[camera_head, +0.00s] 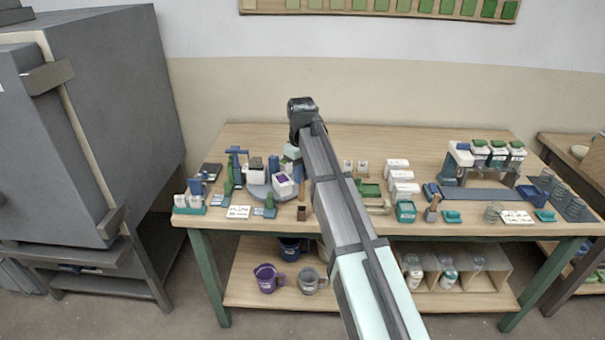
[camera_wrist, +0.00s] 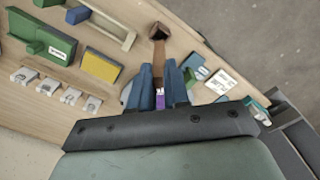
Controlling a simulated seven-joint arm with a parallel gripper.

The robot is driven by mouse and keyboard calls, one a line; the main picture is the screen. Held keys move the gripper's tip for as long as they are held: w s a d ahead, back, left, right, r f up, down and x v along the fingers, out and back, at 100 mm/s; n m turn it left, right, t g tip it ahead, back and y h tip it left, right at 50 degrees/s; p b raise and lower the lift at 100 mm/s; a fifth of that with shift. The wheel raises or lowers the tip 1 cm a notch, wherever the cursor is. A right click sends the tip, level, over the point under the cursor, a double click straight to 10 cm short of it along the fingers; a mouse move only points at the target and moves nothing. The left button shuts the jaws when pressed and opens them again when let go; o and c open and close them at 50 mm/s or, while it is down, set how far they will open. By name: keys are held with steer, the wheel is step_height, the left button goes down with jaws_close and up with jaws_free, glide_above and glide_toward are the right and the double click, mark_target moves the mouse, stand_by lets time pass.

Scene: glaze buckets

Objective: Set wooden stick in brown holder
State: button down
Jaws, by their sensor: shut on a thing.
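The brown holder (camera_head: 301,213) is a small dark-brown block near the table's front edge. In the wrist view the holder (camera_wrist: 158,32) shows its dark open top just beyond the fingertips. My gripper (camera_wrist: 161,76) points toward it, its two blue fingers close together and shut on a narrow thing.
A round grey turntable (camera_head: 259,192) with white pots stands left of the holder. White blocks (camera_head: 398,176) and a teal box (camera_head: 405,211) are to the right. A white card (camera_wrist: 220,82) lies near the holder in the wrist view. The table's back strip is mostly clear.

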mark_target(302, 201)
steer(key=shift+f, duration=0.1)
steer(key=shift+f, duration=3.3)
steer(key=shift+f, duration=0.35)
steer(key=c, duration=1)
jaws_free()
steer(key=shift+r, duration=0.15)
steer(key=shift+r, duration=3.4)
